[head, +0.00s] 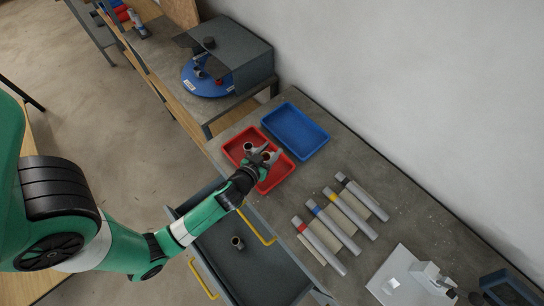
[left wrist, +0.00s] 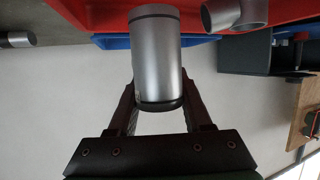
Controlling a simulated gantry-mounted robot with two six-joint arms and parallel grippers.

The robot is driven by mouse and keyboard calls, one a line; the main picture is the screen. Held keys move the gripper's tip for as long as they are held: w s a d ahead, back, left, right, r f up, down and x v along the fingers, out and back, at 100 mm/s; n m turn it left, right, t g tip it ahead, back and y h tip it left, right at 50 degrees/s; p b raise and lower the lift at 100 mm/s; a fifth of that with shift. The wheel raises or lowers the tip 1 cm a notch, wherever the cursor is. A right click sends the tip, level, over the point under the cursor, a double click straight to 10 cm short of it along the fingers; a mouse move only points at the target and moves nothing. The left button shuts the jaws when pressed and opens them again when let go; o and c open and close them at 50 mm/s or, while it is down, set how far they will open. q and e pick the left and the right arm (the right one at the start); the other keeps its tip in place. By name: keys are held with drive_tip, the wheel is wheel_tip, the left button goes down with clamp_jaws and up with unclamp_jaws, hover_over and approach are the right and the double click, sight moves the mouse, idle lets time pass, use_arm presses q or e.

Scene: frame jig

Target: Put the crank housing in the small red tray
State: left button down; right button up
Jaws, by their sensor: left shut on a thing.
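The small red tray (head: 232,149) stands on the grey bench. My left gripper (head: 267,156) is over this tray. It is shut on a grey cylindrical part with dark ends, which I take to be the crank housing (left wrist: 158,62). In the left wrist view the held part is between the two fingers (left wrist: 157,100), with the red tray (left wrist: 285,10) close beyond it. I cannot tell whether the part touches the tray floor. Another grey tubular part (head: 249,147) lies in the tray beside my gripper. My right gripper is not in view.
A blue tray (head: 313,122) adjoins the red tray. Several grey bars with coloured ends (head: 320,246) lie nearer on the bench. A drawer (head: 262,268) with yellow handles holds another small cylinder (head: 237,242). A grey machine with a blue turntable (head: 206,84) stands at the back.

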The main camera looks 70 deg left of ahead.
use_arm(q)
drive_tip(key=shift+w+f, duration=0.15)
drive_tip(key=shift+f, duration=0.1)
wheel_tip(320, 180, down, 3)
drive_tip(key=shift+f+b, duration=0.1)
drive_tip(key=shift+b, duration=0.7)
drive_tip(key=shift+w, duration=0.1)
drive_tip(key=c, duration=0.8)
unclamp_jaws()
drive_tip(key=shift+f, duration=0.1)
drive_tip(key=o, duration=0.5)
